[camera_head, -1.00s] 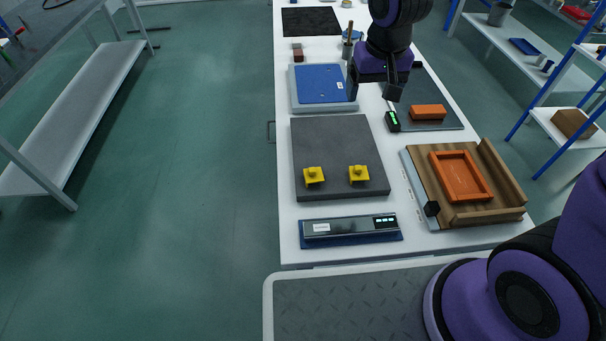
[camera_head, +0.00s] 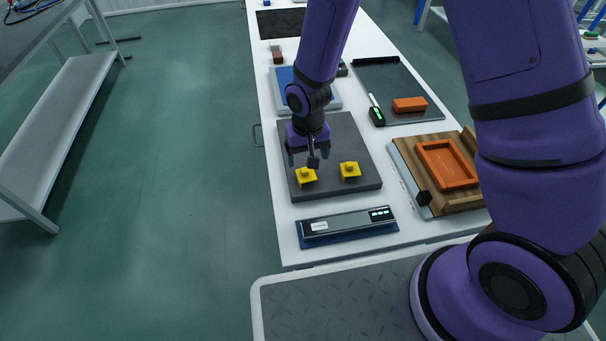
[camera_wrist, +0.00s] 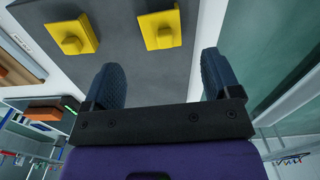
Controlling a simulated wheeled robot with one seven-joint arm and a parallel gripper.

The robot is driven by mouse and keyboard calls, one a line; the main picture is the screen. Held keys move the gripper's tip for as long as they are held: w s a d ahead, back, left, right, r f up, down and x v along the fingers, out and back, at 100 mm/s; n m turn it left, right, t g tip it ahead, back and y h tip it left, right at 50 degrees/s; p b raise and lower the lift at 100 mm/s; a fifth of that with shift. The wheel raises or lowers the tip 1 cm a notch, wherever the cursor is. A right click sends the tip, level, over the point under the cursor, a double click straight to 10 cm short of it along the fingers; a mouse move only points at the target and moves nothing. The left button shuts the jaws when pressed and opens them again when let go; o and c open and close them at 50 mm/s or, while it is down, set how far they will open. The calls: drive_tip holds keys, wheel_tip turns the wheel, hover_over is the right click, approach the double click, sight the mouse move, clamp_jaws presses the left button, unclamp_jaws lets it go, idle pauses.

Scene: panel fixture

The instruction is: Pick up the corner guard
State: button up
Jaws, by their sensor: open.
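Two yellow corner guards with small raised knobs stand on a dark grey plate (camera_head: 330,135). The left corner guard (camera_head: 306,178) is just in front of my gripper (camera_head: 306,158); the right corner guard (camera_head: 350,171) is a little farther off. In the wrist view, one corner guard (camera_wrist: 160,30) lies ahead between the lines of my fingers, and the other (camera_wrist: 70,36) lies to the left. My gripper (camera_wrist: 160,82) is open and empty, its two dark fingertips wide apart. It is above the plate, apart from both guards.
A blue-based flat device (camera_head: 348,227) lies at the table's front. A wooden fixture with an orange tray (camera_head: 447,166) is at right. Behind are a blue panel (camera_head: 284,83), partly hidden by my arm, and an orange block (camera_head: 409,105) on a dark mat.

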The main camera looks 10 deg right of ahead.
sight(306, 171)
drive_tip(key=shift+s+f, duration=0.2)
drive_tip(key=shift+f, duration=3.05)
drive_tip(key=shift+a, duration=0.1)
drive_tip(key=c, duration=1)
drive_tip(key=shift+r, duration=0.15)
